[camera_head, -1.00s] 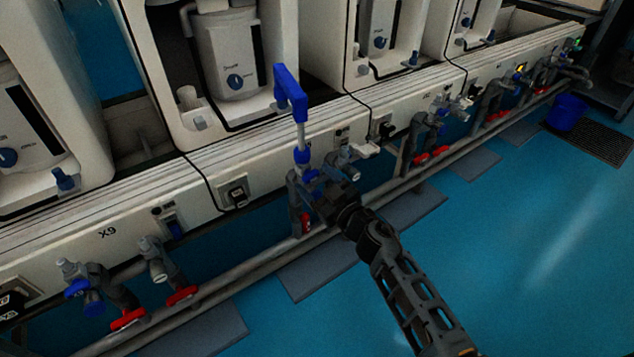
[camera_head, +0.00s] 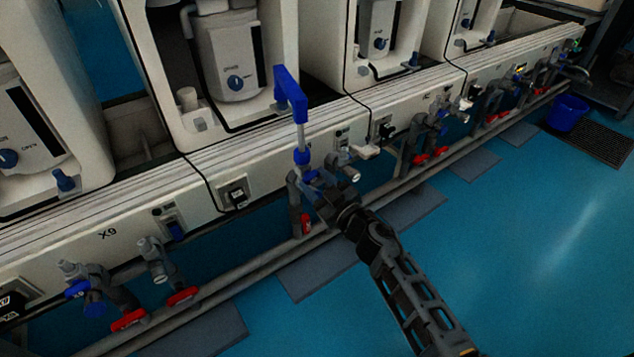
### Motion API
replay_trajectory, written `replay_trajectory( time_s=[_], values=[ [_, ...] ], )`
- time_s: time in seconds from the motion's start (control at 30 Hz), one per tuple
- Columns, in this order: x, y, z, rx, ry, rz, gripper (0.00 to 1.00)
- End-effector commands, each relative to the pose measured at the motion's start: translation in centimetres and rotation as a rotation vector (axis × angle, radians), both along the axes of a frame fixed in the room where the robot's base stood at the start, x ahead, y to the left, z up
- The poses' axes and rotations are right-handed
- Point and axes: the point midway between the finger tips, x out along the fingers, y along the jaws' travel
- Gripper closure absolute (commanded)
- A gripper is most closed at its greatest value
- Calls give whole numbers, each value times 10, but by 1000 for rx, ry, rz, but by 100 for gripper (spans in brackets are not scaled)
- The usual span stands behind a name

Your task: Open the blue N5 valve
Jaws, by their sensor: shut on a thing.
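My gripper (camera_head: 321,187) reaches in from the lower right and is shut on the valve's blue handle. The dark fingers hide much of the handle, so its exact angle cannot be told.
A grey pipe (camera_head: 240,272) runs along the bench front. The blue floor (camera_head: 540,260) at right is clear.

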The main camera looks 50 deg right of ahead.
Motion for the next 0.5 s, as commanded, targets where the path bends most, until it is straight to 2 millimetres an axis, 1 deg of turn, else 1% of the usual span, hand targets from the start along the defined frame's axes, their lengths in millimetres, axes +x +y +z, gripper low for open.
replay_trajectory(
  time_s=[0.5],
  values=[
    [0,1,0,-359,104,2,82]
  ],
)
